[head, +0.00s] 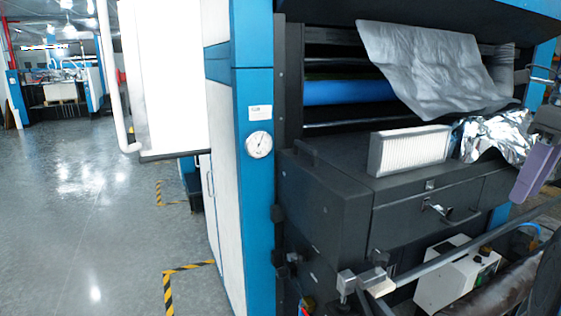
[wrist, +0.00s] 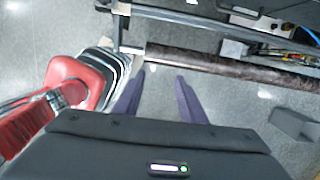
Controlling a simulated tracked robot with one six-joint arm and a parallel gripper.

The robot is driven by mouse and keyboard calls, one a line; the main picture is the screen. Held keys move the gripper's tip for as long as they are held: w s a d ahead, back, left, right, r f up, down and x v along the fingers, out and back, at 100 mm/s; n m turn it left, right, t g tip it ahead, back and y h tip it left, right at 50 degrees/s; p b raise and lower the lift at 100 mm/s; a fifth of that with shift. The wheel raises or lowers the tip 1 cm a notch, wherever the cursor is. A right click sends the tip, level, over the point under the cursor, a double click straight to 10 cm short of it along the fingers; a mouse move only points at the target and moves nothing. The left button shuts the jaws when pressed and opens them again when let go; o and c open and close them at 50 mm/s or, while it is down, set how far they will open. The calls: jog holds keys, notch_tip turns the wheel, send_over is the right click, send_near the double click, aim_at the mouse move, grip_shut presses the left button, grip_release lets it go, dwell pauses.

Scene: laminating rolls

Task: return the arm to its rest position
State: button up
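My gripper (wrist: 160,76) shows in the wrist view as two purple fingers held apart. Bare grey floor shows between them and nothing is held. In the head view a purple part of my gripper (head: 537,172) is at the right edge, in front of the machine and to the right of the crumpled foil. The rest of the arm is mostly out of that view.
The blue and black laminating machine (head: 340,205) fills the right of the head view. A white pleated filter (head: 410,150) and crumpled silver foil (head: 492,135) lie on its ledge. A metal rail and dark roll (wrist: 215,65) cross the wrist view. Floor at left (head: 90,210) is clear.

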jog(key=w+d+f+n+h, duration=0.15)
jog(key=w+f+n, duration=0.25)
jog(key=f+n, duration=0.45)
jog(key=a+f+n+t, duration=0.1)
jog(key=a+f+n, duration=0.4)
jog(key=a+n, duration=0.3)
jog(key=s+a+f+n+t, duration=0.1)
jog(key=s+a+f+n, duration=0.3)
jog(key=a, duration=0.5)
jog(key=s+a+f+n+t, duration=0.1)
jog(key=s+a+f+n, duration=0.3)
jog(key=a, duration=0.5)
jog(key=s+a+f+n, duration=0.5)
jog(key=s+a+n, duration=0.1)
jog(key=a, duration=0.3)
jog(key=shift+s+n+t+y, duration=0.3)
jog(key=shift+n+t+y, duration=0.15)
jog(key=shift+n, duration=0.2)
jog(key=shift+c, duration=0.3)
